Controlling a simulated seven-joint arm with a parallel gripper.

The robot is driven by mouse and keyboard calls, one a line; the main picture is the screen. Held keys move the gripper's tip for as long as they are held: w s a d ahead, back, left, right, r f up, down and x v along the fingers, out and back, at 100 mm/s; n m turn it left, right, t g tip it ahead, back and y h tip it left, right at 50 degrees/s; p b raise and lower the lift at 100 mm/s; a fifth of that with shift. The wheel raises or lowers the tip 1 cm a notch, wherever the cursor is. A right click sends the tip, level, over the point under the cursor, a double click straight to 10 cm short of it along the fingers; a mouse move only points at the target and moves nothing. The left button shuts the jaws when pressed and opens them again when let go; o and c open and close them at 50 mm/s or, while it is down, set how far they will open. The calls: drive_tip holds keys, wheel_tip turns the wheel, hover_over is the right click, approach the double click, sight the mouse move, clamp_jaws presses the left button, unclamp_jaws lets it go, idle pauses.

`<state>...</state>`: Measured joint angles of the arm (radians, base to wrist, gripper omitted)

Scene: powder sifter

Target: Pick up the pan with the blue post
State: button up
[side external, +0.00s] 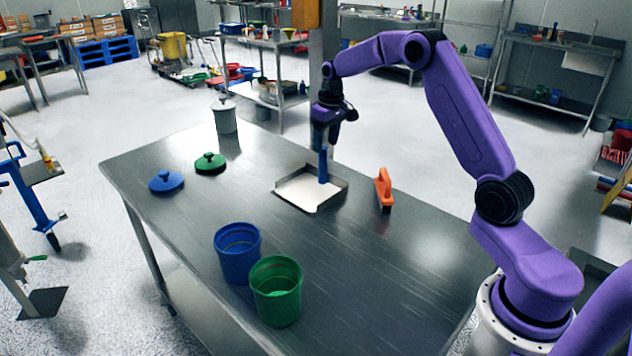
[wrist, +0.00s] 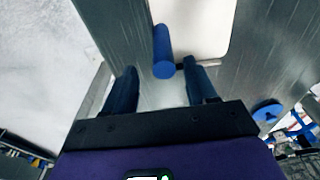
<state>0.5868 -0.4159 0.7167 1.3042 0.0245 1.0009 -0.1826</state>
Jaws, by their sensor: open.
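The pan (side external: 333,197) is a shallow square metal tray with a pale, whitish inside, lying on the steel table. Its upright blue post (side external: 323,166) stands at the pan's far edge in the side view. My gripper (side external: 325,144) points down just above the post. In the wrist view, the pan (wrist: 200,28) is partly cut off at the top, and the round end of the blue post (wrist: 163,69) shows between the two open fingertips (wrist: 160,66). A gap shows on each side of the post, and the fingers hold nothing.
An orange-handled tool (side external: 383,187) stands right of the pan. A blue bucket (side external: 237,252) and green bucket (side external: 276,290) stand near the front edge. Blue (side external: 166,182) and green (side external: 210,163) lids lie at left, near a white lidded container (side external: 224,117). The right table surface is clear.

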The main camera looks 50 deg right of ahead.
sight(324, 148)
drive_tip(key=f, duration=0.4)
drive_tip(key=shift+w+a+f, duration=0.2)
drive_tip(key=shift+w, duration=0.1)
clamp_jaws()
drive_tip(key=shift+w+r, duration=0.1)
drive_tip(key=shift+r, duration=0.1)
idle(0.9)
